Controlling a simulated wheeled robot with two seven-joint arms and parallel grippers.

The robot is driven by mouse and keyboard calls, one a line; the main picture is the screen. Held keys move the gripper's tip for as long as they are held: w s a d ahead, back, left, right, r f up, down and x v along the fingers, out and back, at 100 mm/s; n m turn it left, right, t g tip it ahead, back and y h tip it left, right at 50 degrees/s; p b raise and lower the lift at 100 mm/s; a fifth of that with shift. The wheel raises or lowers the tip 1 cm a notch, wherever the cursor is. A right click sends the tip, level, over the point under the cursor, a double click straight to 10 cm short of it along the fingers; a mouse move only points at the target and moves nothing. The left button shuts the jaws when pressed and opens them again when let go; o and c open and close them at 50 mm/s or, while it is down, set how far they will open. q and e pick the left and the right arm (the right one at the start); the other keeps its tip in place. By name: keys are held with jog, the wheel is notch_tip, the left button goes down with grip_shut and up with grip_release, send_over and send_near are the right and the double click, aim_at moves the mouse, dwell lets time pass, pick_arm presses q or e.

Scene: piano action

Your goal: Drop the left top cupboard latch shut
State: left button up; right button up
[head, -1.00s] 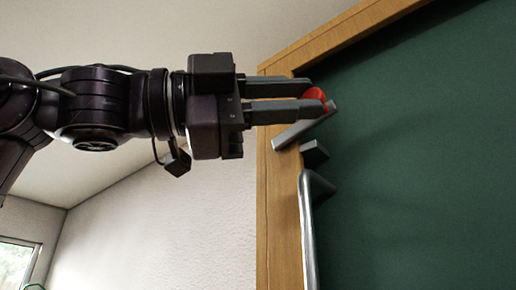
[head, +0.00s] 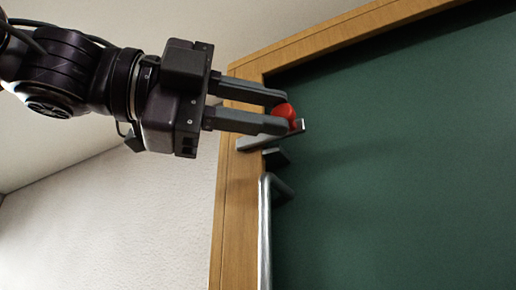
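The left top cupboard latch is a grey bar (head: 256,143) with a red knob (head: 284,113) at its right end. It lies across the wooden frame's left post near the top corner and slants slightly, its right end higher. A dark grey catch block (head: 275,158) sits just below it on the green door's edge, apart from the bar. My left gripper (head: 284,112) reaches in from the left, its two grey fingers at the red knob, one above and one at its lower side. The fingers look closed about the knob, partly hiding it. My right gripper is out of view.
The green cupboard door (head: 400,170) fills the right side. A metal handle (head: 265,230) runs down its left edge below the catch. The wooden frame (head: 232,215) borders the door at left and top. The white wall to the left is clear.

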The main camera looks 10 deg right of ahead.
pick_arm(q)
jog(key=o, duration=0.4)
jog(key=shift+w+d+f, duration=0.1)
jog(key=shift+w, duration=0.05)
jog(key=shift+o, duration=0.2)
jog(key=a+b, duration=0.1)
jog(key=a, duration=0.6)
jog(key=shift+s+a, duration=0.3)
jog(key=shift+s, duration=0.1)
jog(key=shift+d, duration=0.1)
